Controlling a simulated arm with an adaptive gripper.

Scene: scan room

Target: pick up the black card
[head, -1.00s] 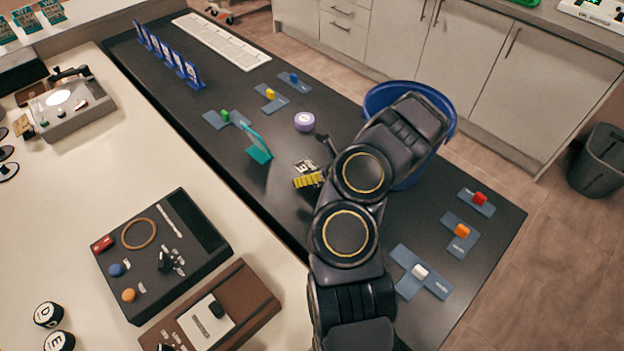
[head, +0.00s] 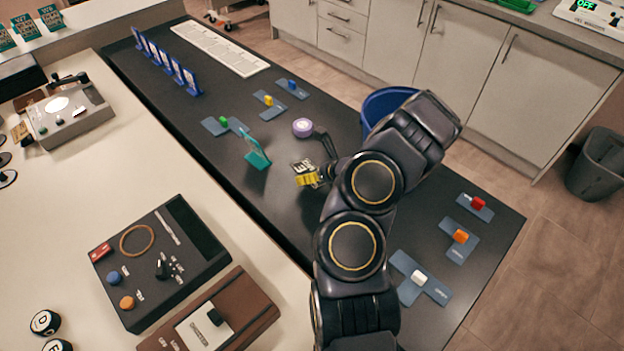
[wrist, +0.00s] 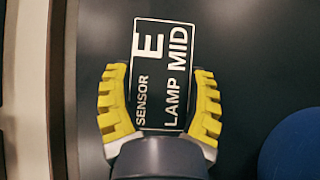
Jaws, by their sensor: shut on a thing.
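The black card (wrist: 165,75) has a white border and white lettering reading "E", "SENSOR" and "LAMP MID". In the wrist view it stands between the two yellow ribbed fingers of my gripper (wrist: 161,100), which is shut on its lower part. In the head view the card (head: 301,166) shows small at the tip of my gripper (head: 309,178), over the dark bench top. Whether its lower edge touches the bench cannot be told.
A blue bin (head: 382,101) is partly hidden by my arm. Coloured pieces on blue-grey plates lie at both ends. A cream counter (head: 60,205) is at left.

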